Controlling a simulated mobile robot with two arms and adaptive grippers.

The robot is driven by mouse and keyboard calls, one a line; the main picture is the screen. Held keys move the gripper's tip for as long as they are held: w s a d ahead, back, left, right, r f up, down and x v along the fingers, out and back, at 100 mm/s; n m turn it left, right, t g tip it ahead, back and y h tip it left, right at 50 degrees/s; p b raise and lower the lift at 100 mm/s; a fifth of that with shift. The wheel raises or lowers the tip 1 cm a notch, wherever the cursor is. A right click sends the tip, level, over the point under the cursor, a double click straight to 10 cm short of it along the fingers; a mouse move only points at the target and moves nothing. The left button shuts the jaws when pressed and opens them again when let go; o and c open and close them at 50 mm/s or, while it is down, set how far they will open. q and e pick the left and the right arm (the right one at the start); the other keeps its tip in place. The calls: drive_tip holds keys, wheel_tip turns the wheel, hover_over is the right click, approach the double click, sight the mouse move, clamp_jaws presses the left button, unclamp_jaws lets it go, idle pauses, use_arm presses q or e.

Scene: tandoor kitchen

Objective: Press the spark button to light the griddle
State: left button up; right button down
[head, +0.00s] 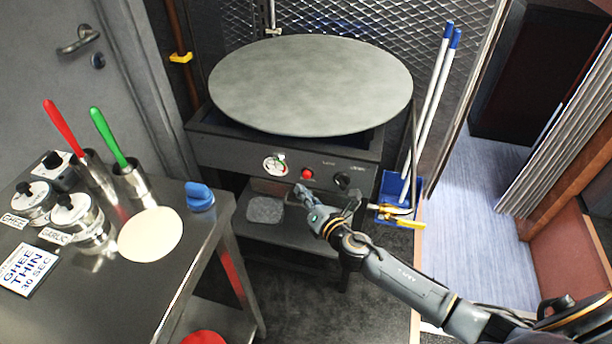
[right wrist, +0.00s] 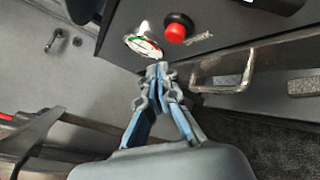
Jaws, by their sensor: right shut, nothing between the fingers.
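The griddle (head: 310,85) is a large round grey plate on a dark stand. Its front panel carries a red spark button (head: 307,174), with a round gauge (head: 275,164) to its left and a black knob (head: 342,180) to its right. My right gripper (head: 303,190) is shut and empty, just below and in front of the button in the head view. In the right wrist view the closed fingertips (right wrist: 157,68) point at the panel near the gauge (right wrist: 143,46), below and left of the red button (right wrist: 176,28). I cannot tell whether they touch the panel. My left gripper is not in view.
A steel table (head: 185,235) at the left holds labelled canisters (head: 75,214), a flatbread (head: 150,234) and red and green handled tools in cups. A blue holder (head: 392,190) with white poles stands right of the griddle stand.

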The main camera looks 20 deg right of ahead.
drive_tip(key=shift+s+a, duration=0.45)
drive_tip(key=shift+s, duration=0.25)
drive_tip(key=shift+s+a, duration=0.4)
drive_tip(key=shift+s, duration=0.25)
drive_tip(key=s+d+f+m+g+h+p, duration=0.1)
drive_tip(key=s+d+f+m+g, duration=0.2)
drive_tip(key=s+f+m, duration=0.5)
drive_tip(key=s+d+f+m+g+h+p, duration=0.1)
drive_tip(key=s+d+f+m+g, duration=0.2)
drive_tip(key=f, duration=0.8)
drive_tip(key=s+d+f+m+g+h+p, duration=0.15)
drive_tip(key=s+f+m, duration=0.35)
drive_tip(key=f, duration=0.5)
drive_tip(key=s+f+m+g, duration=0.2)
drive_tip(key=s+f+m, duration=0.2)
drive_tip(key=s, duration=0.7)
drive_tip(key=s+f+m+g, duration=0.3)
drive_tip(key=s+f+m, duration=0.1)
drive_tip(key=s, duration=0.7)
drive_tip(key=s+f+m+g+p, duration=0.1)
drive_tip(key=s+f+m, duration=0.3)
drive_tip(key=s, duration=0.6)
drive_tip(key=shift+s+a+g, duration=0.35)
drive_tip(key=shift+s+g, duration=0.05)
drive_tip(key=shift+g, duration=0.35)
drive_tip(key=shift+f, duration=0.1)
